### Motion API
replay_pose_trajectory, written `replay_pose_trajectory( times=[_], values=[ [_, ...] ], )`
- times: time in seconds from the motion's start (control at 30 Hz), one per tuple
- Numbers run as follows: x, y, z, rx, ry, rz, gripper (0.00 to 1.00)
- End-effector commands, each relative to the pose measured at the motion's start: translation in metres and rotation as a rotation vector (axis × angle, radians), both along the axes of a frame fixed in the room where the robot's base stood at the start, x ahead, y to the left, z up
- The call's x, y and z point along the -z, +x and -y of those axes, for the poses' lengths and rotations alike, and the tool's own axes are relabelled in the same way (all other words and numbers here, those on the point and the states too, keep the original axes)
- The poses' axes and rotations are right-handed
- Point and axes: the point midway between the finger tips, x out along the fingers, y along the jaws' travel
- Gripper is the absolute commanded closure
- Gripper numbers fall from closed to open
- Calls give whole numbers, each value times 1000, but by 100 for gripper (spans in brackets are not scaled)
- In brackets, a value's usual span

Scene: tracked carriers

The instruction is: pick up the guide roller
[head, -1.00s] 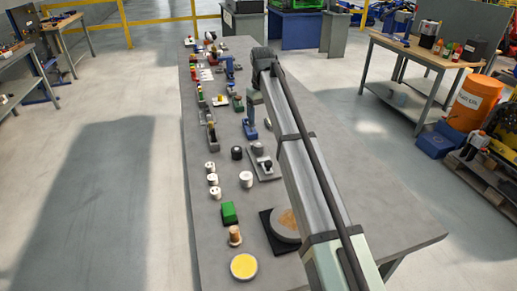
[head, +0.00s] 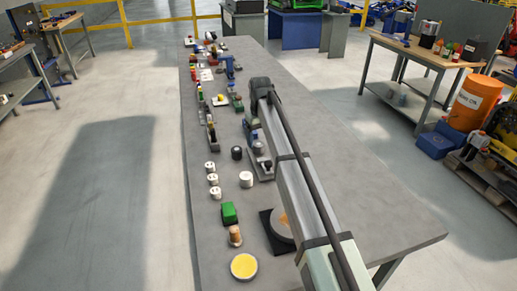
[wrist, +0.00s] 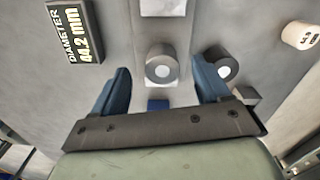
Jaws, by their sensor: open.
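In the wrist view, my gripper (wrist: 162,67) is open, with one blue finger on each side. A grey roller (wrist: 161,52) with a pale hub shows between the fingertips, with gaps on both sides. A second grey roller (wrist: 214,54) with a white centre stands to the right, by the right finger and partly covered by it. I cannot tell for sure which one is the guide roller, nor the height of the fingers above them. In the head view, my arm hides the gripper.
A display reading 44.2 mm (wrist: 76,31) lies at upper left in the wrist view, and a white cylinder (wrist: 301,35) at right. In the head view, several white cylinders (head: 246,180), a green block (head: 229,212) and a yellow-topped disc (head: 244,266) stand on the grey table (head: 350,190).

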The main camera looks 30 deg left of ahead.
Motion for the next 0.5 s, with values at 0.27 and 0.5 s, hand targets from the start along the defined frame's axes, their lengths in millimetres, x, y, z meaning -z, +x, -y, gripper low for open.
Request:
replay_pose_trajectory(
  times=[0.27, 0.5],
  values=[
    [35, 0, -4, 0, -1, -1, 24],
    [39, 1, -5, 0, 1, 1, 24]
  ],
)
